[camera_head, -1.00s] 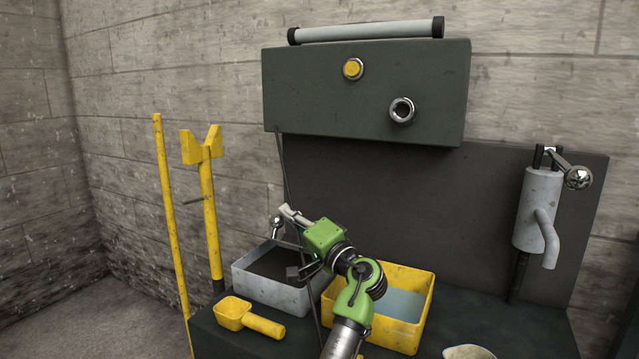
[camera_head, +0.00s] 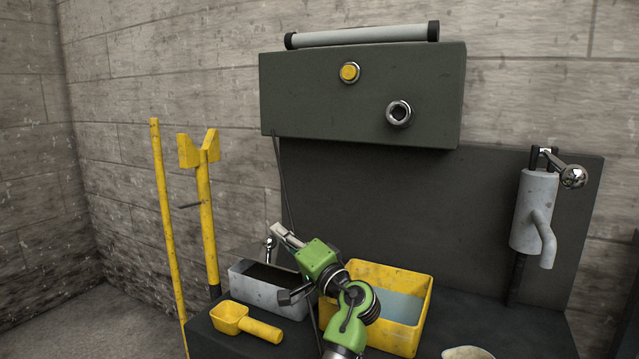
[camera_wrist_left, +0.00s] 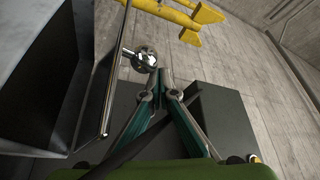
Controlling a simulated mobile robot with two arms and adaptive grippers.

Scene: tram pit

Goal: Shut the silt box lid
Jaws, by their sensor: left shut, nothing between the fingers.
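The silt box (camera_head: 262,289) is a grey metal box on the dark bench, with a dark inside that partly shows. A shiny ball knob (camera_head: 270,243) stands at its back; it also shows in the left wrist view (camera_wrist_left: 145,58), on a short stem by a thin metal edge. I cannot clearly make out the lid; a grey strip shows behind the box. My left gripper (camera_head: 278,230) is shut and empty, its tips just above the knob in the head view. In the wrist view its tips (camera_wrist_left: 163,76) lie close beside the knob; contact is unclear. My right gripper is out of view.
A yellow bin (camera_head: 418,290) stands right of the silt box, partly behind my arm. A yellow scoop (camera_head: 245,322) lies in front. Yellow poles (camera_head: 207,225) stand at left. A grey pump (camera_head: 535,210) with a ball lever is at right. A dark cabinet (camera_head: 375,95) hangs above.

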